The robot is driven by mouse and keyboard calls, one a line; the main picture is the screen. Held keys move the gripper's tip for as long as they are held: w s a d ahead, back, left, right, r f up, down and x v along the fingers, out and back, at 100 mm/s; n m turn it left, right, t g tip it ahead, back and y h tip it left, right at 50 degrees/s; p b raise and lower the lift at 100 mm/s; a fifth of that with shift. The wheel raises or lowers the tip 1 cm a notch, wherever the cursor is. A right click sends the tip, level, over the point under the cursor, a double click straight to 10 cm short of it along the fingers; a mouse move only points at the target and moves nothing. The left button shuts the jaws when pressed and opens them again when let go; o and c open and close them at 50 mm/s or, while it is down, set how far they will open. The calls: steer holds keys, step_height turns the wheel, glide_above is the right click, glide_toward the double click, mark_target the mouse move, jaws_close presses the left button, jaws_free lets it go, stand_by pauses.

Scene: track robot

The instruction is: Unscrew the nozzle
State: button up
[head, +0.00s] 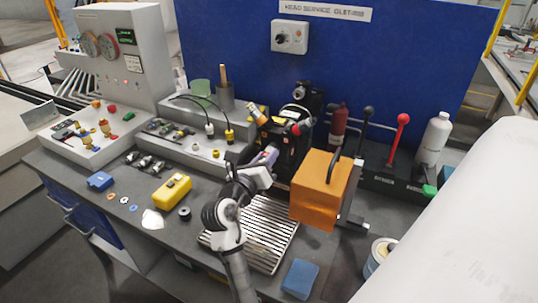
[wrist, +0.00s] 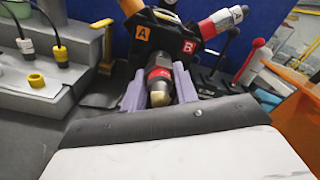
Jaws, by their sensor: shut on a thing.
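The nozzle (wrist: 158,94) has a brass tip and a grey metal body. It points toward me from the front of a dark head unit marked A and B (wrist: 170,38), with a red band behind it. My gripper (wrist: 158,78) has its two lilac fingers on either side of the nozzle and is shut on it. The lower part of the nozzle is hidden by the gripper body. In the head view my gripper (head: 266,156) reaches the front of the black unit (head: 291,145), and the nozzle is too small and covered to make out.
An orange box (head: 322,192) stands close to the right of my arm. A slatted tray (head: 270,245) lies below it. A grey step with cables (head: 185,135) and a yellow case (head: 172,188) are on the left. Levers (head: 400,130) and a white bottle (head: 434,138) stand at right.

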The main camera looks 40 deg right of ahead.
steer(key=o, duration=0.9)
steer(key=shift+w+a+r, duration=0.1)
steer(key=shift+r, duration=0.2)
steer(key=shift+o, duration=1.2)
steer(key=shift+f, duration=0.1)
steer(key=b+v, duration=0.3)
steer(key=v, duration=1)
steer(key=shift+s+a+f, duration=0.1)
steer(key=shift+s+a, duration=0.15)
steer(key=shift+a, duration=0.1)
steer(key=shift+c, duration=0.2)
